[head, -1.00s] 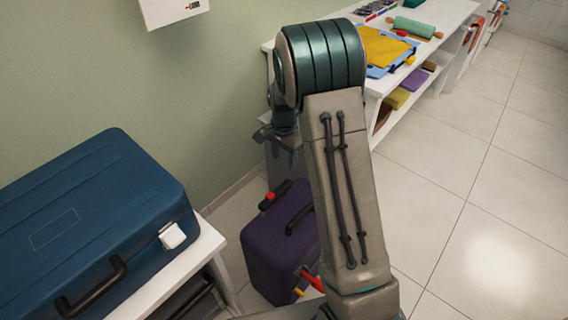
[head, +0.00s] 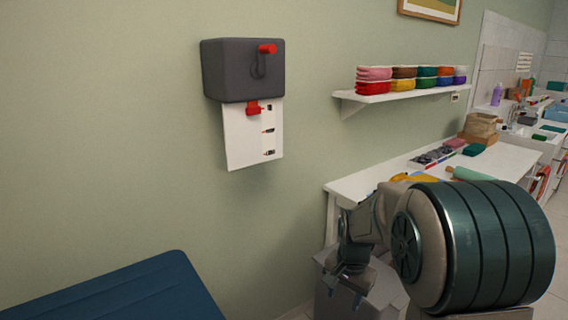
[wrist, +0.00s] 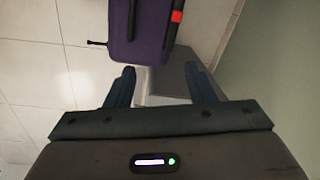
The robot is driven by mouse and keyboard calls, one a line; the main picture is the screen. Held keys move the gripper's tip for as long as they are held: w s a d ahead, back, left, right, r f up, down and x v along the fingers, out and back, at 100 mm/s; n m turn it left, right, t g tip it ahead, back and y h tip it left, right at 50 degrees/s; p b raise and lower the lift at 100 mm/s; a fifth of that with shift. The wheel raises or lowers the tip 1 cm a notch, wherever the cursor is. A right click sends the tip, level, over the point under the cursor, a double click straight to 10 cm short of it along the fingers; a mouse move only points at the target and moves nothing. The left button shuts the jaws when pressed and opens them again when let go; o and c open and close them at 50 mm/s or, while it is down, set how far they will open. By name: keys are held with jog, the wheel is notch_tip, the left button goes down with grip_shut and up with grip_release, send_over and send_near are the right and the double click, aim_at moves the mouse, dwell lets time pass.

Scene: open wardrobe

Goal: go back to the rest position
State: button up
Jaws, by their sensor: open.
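My gripper (wrist: 161,88) is open and empty in the wrist view, its two dark fingers apart. In the head view my gripper (head: 346,286) shows small, low in the picture, left of my large teal arm joint. It points down in front of the wall. A purple case (wrist: 140,32) with a dark handle and a red part lies beyond the fingertips at the top of the wrist view. I cannot tell the exact gap, but the jaws hold nothing.
A blue case (head: 125,292) is at the lower left. A dark grey box (head: 240,70) with a white panel (head: 250,135) hangs on the wall. A shelf (head: 400,94) with coloured stacks and a white table (head: 500,158) are to the right. Tiled floor (wrist: 30,60) is clear.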

jog(key=s+r+n+t+p, duration=0.1)
jog(key=s+r+n+p, duration=0.2)
jog(key=s+r, duration=0.4)
jog(key=s+r+n+p, duration=0.3)
jog(key=s+r, duration=0.5)
jog(key=s, duration=0.5)
jog(key=shift+n+t, duration=0.4)
jog(key=shift+n, duration=0.3)
